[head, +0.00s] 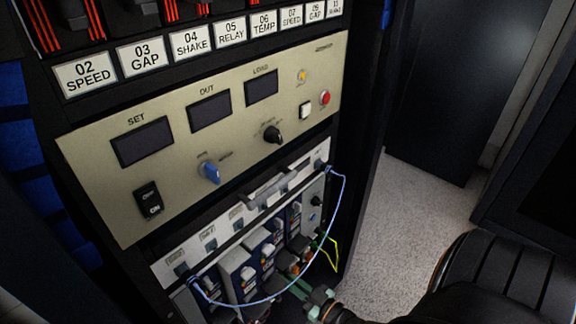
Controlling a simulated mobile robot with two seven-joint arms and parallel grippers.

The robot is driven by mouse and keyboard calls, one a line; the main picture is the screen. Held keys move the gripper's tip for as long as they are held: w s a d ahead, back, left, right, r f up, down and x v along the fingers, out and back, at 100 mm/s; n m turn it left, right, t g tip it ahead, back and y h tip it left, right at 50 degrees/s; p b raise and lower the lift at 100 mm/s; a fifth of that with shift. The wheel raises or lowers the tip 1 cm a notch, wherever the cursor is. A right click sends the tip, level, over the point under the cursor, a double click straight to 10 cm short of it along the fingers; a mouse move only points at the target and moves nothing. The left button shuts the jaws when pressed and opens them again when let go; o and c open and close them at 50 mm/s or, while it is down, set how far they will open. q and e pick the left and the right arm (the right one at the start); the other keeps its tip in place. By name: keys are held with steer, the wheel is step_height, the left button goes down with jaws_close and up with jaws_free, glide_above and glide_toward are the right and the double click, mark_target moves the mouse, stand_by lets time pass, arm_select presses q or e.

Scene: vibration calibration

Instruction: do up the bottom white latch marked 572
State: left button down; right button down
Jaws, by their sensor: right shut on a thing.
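The rack's lower bay holds a row of white and dark modules (238,272) with small latches and connectors on their fronts. I cannot read a 572 mark, and the bottom white latch is too small and too covered to pick out. My right gripper (302,289), with greenish fingers, reaches in from the bottom edge to the low front of these modules. It is shut on a small part there, which fits a latch, but its fingers hide the part. My left gripper is not in view.
A blue cable (343,200) loops across the module fronts, close to my right gripper. A yellow-green wire (332,252) sticks out at the right. Above is a beige panel (240,130) with knobs and displays. Speckled floor (405,215) lies open to the right.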

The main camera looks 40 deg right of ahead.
steer(key=shift+s, duration=0.1)
stand_by(0.4)
steer(key=c, duration=1.2)
jaws_free()
steer(key=s, duration=0.4)
steer(key=s+p, duration=0.1)
steer(key=s, duration=0.3)
steer(key=s+d+p, duration=0.1)
steer(key=s, duration=0.3)
steer(key=shift+s, duration=0.25)
